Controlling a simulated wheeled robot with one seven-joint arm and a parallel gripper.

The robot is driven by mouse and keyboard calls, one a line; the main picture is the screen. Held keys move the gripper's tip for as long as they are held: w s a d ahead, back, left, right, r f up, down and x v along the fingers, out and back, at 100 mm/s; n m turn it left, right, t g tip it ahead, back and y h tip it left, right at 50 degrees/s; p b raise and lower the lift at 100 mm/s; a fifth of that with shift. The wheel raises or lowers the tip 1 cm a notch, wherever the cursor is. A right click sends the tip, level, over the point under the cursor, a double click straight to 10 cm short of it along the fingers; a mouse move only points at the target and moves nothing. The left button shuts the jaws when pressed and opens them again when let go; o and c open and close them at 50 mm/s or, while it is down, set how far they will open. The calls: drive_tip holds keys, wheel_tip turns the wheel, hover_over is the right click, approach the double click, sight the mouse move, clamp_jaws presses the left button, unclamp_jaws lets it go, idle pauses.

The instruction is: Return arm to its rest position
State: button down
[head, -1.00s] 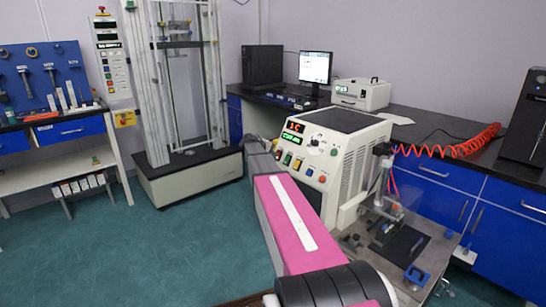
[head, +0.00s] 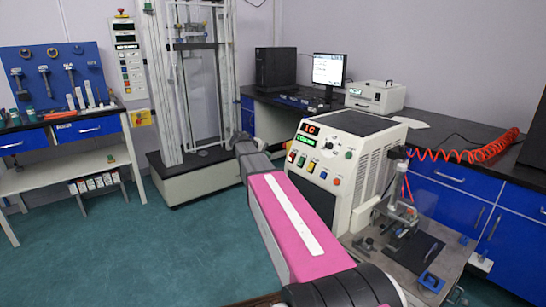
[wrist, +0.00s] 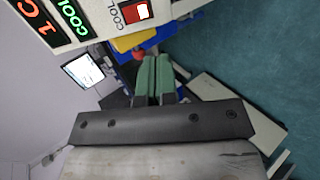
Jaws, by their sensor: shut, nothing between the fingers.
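My arm (head: 285,225), with a pink link and a white stripe, reaches forward from the bottom of the head view. Its far end is a grey wrist section (head: 254,163) beside the left front of the white rheometer (head: 365,155). My gripper (wrist: 154,68) shows in the wrist view as two green fingers, shut together with nothing between them. The fingers are not clearly visible in the head view. The rheometer's panel (wrist: 65,20), with lit red and green displays, shows close by at the wrist view's upper left.
A blue-fronted bench (head: 455,175) runs along the right, with a monitor (head: 328,70) on it. A tall test frame (head: 190,185) stands behind my arm. A tool shelf (head: 70,180) is at left. Green floor (head: 150,255) is open left of my arm.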

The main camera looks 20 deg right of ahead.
drive_tip(key=shift+s+a+r, duration=0.1)
drive_tip(key=shift+a+r, duration=0.05)
drive_tip(key=shift+a, duration=0.2)
drive_tip(key=s+a+f+m+g+y, duration=0.1)
drive_tip(key=s+a+f+y, duration=0.2)
drive_tip(key=s+f, duration=0.4)
drive_tip(key=s+a+f+m+g+y, duration=0.1)
drive_tip(key=s+a+f+y, duration=0.3)
drive_tip(key=s+f, duration=0.4)
drive_tip(key=s+a+f+m+g+y, duration=0.1)
drive_tip(key=s+a+f, duration=0.4)
drive_tip(key=s, duration=0.9)
wheel_tip(320, 180, down, 3)
drive_tip(key=shift+s+a+f+m+g+y, duration=0.1)
drive_tip(key=shift+s+a+m+g+y, duration=0.3)
drive_tip(key=shift+y, duration=0.8)
drive_tip(key=shift+w+d, duration=0.1)
drive_tip(key=shift+w, duration=0.05)
